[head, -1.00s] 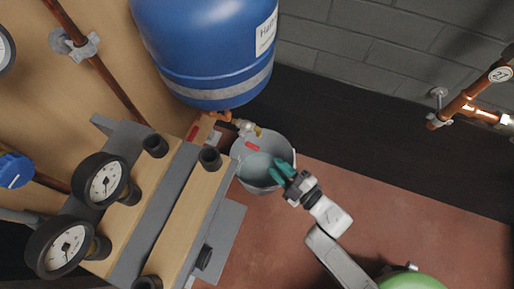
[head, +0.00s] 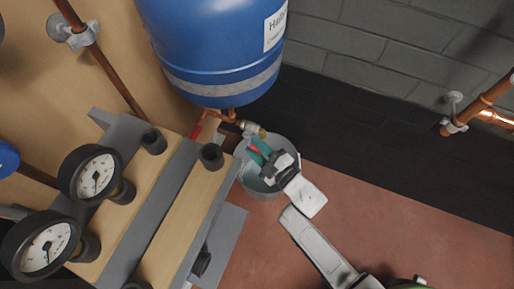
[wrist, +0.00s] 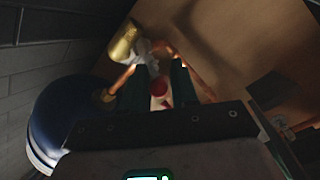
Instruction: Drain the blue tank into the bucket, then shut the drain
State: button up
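The blue tank (head: 212,45) hangs at the top of the head view; its lower left shows in the wrist view (wrist: 62,120). Below it, a pipe leads to a brass drain valve (head: 252,129), whose brass end shows in the wrist view (wrist: 125,42). A red handle (wrist: 158,88) appears between my gripper's dark green fingers. My gripper (head: 258,150) is over the grey bucket (head: 262,190), close to the valve. Its fingers (wrist: 157,88) stand apart, one on each side of the red handle; contact cannot be told. My gripper hides much of the bucket's inside.
A wooden and grey frame with pressure gauges (head: 90,175) stands left of the bucket. A copper pipe (head: 485,105) is on the right wall. Red floor (head: 390,220) is free right of the bucket.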

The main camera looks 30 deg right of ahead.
jog(key=shift+c, duration=0.2)
grip_shut()
jog(key=shift+f+b, duration=0.15)
jog(key=shift+b, duration=0.25)
jog(key=shift+f+t+b, duration=0.35)
jog(key=shift+t+b, duration=0.05)
jog(key=shift+b, duration=0.5)
jog(key=shift+w+a+f+m+t+b, duration=0.15)
jog(key=shift+w+f+m+t+b, duration=0.1)
jog(key=shift+m+t+b, duration=0.6)
jog(key=shift+w+a+f+m+t+b, duration=0.2)
jog(key=shift+m+t+b, duration=0.35)
jog(key=shift+t+b, duration=0.5)
jog(key=shift+w+a+f+m+t+b, duration=0.15)
jog(key=shift+w+f+m+t+b, duration=0.1)
jog(key=shift+m+t+b, duration=0.6)
jog(key=shift+t+h, duration=0.25)
jog(key=shift+h, duration=0.15)
